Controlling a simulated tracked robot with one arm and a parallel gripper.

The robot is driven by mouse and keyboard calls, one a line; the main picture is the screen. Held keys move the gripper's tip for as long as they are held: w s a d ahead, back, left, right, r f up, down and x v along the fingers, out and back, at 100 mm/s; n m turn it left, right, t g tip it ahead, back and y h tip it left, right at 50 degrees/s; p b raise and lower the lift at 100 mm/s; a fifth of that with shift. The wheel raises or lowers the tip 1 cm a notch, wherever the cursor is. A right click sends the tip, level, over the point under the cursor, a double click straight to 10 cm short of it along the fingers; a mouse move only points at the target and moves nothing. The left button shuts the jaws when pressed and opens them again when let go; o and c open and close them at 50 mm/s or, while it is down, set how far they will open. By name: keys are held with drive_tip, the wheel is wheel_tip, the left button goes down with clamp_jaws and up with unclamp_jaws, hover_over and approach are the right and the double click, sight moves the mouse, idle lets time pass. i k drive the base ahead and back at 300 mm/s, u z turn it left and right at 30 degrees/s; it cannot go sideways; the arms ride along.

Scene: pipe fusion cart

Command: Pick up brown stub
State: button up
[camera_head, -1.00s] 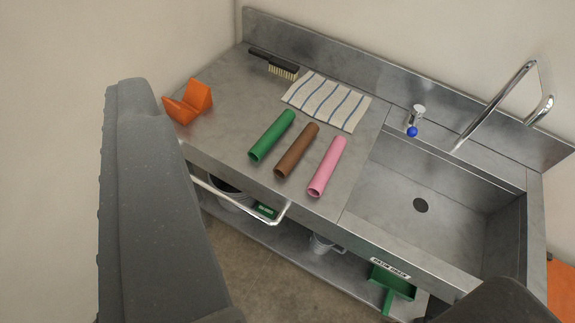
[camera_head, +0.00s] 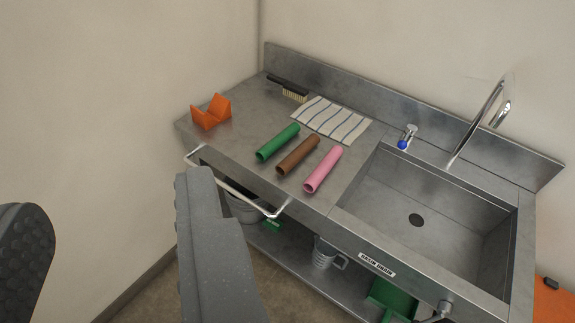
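The brown stub (camera_head: 298,156) is a short tube lying on the steel bench top (camera_head: 240,140). It lies between a green stub (camera_head: 278,142) and a pink stub (camera_head: 323,169), with narrow gaps. All three lie at roughly the same slant, their near ends toward the bench's front edge. My gripper (camera_head: 110,190) shows as two dark grey studded fingers at the lower left. The left one is cut by the picture edge. The fingers are well apart, with nothing between them. They appear in front of the bench, clear of the stubs.
A striped cloth (camera_head: 331,119) and a brush (camera_head: 288,88) lie behind the stubs. An orange V-shaped block (camera_head: 211,112) stands at the left. A sink basin (camera_head: 430,215) with a tap (camera_head: 478,122) is at right. A rail (camera_head: 235,190) runs along the front, above a lower shelf.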

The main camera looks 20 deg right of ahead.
sight(301, 152)
drive_tip(key=z, duration=0.15)
drive_tip(key=i, duration=0.9)
drive_tip(key=u, duration=0.1)
